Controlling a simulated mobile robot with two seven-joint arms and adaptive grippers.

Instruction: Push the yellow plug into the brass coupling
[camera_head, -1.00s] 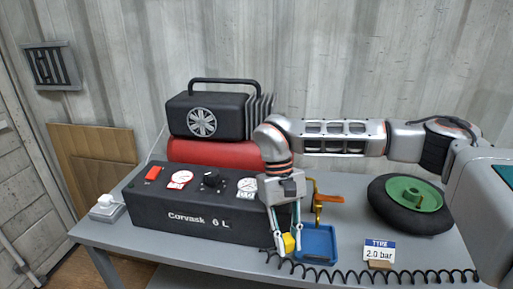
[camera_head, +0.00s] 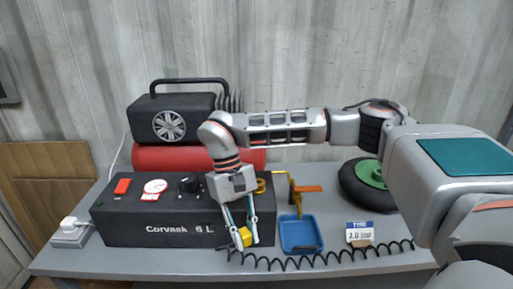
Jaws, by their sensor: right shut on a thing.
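My right gripper (camera_head: 243,234) is shut on a small yellow plug (camera_head: 243,237), held low at the front right of the black Corvask box. A brass-coloured ring-like part (camera_head: 262,186), possibly the brass coupling, shows just right of the gripper's body, partly covered by it. A brass pipe with an orange lever (camera_head: 307,189) stands further right, behind the blue tray. I cannot tell for sure which brass part is the coupling. The plug is apart from both in the picture. My left gripper is not in view.
The black box (camera_head: 145,229) has a gauge, a knob and a red switch. A blue tray (camera_head: 298,250) is right of the gripper, with a dark coiled hose (camera_head: 330,258) along the table front.

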